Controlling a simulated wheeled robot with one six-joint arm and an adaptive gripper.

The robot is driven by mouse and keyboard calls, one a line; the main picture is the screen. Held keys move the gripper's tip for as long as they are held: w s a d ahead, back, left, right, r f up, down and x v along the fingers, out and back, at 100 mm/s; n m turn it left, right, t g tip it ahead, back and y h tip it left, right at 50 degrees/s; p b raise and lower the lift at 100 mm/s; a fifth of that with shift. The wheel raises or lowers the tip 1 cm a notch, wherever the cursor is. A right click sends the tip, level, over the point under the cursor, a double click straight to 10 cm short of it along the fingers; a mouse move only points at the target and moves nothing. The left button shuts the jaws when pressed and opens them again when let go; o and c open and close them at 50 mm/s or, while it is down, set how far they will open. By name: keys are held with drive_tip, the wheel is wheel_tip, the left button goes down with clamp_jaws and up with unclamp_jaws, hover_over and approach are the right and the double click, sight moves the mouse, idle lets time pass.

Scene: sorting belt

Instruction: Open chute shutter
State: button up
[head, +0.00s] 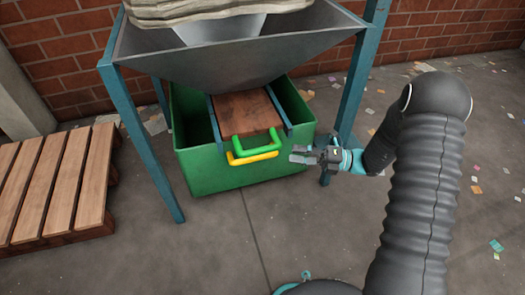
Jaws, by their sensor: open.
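The chute shutter (246,110) is a brown wooden board lying between two blue-grey rails under the grey metal hopper (240,56). A green handle (250,149) sits at its near end, and a yellow handle (253,157) shows just below it. My gripper (300,154) is open and empty, a little to the right of the handles, with its fingers pointing left. It looks apart from them, though the depth gap is hard to tell. The hopper hides the far end of the board.
A green bin (222,176) stands under the hopper and shutter. Teal frame legs (150,150) stand on both sides, the right one (358,85) close to my gripper. A wooden pallet (55,185) lies at left. The concrete floor in front is mostly clear, with paper scraps at right.

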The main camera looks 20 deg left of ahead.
sight(263, 150)
drive_tip(key=a, duration=0.3)
drive_tip(key=s+a, duration=0.1)
drive_tip(key=a, duration=0.3)
drive_tip(key=a+b, duration=0.1)
drive_tip(key=a, duration=0.2)
drive_tip(key=shift+s+a+r, duration=0.35)
drive_tip(key=shift+s+r, duration=0.05)
clamp_jaws()
